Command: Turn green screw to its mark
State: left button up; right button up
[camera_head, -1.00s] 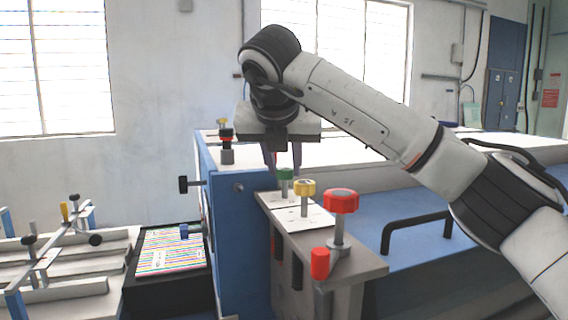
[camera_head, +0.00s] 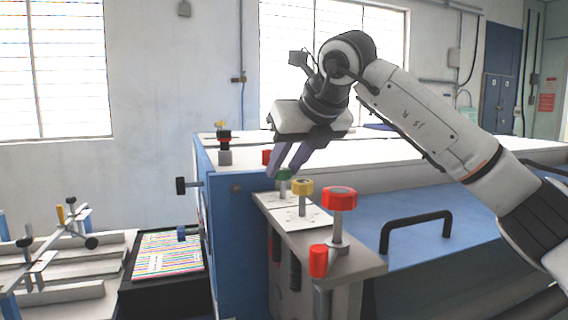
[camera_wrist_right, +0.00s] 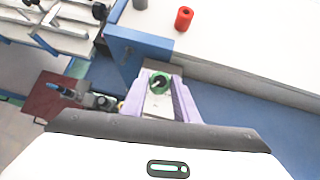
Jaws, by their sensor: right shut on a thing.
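The green screw (camera_head: 284,174) stands at the far end of a row on a grey block, behind a yellow screw (camera_head: 303,187) and a red screw (camera_head: 339,198). My right gripper (camera_head: 281,171) comes down to it tilted, with its purple fingertips at the green head. In the right wrist view the green head (camera_wrist_right: 160,82) sits between the two purple fingers, which are shut on it. Its mark cannot be made out. My left gripper is not in view.
The grey block (camera_head: 359,264) has a white plate (camera_head: 318,216) under the screws. A red knob (camera_head: 318,260) is at its near end. A black handle (camera_head: 417,226) is on the blue machine at right. A striped stack in a black tray (camera_head: 168,252) lies at left.

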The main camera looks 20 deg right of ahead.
jog(key=n+y, duration=0.1)
jog(key=n+y+p, duration=0.1)
jog(key=n, duration=0.1)
jog(key=n+g+y+p, duration=0.1)
jog(key=shift+w+d+r+n+y, duration=0.15)
jog(key=shift+d+r+n+y, duration=0.05)
jog(key=shift+d+n+y, duration=0.15)
jog(key=shift+n+g+y+p, duration=0.35)
jog(key=shift+n+g+y, duration=0.15)
jog(key=shift+n, duration=0.35)
jog(key=shift+w+d+f+n+g+y, duration=0.1)
jog(key=shift+n+g+y, duration=0.3)
jog(key=shift+n, duration=0.3)
jog(key=shift+w+n+g+y, duration=0.1)
jog(key=shift+n+g+y, duration=0.25)
jog(key=shift+n, duration=0.35)
jog(key=o, duration=1.1)
jog(key=shift+c, duration=0.2)
jog(key=shift+s+d, duration=0.1)
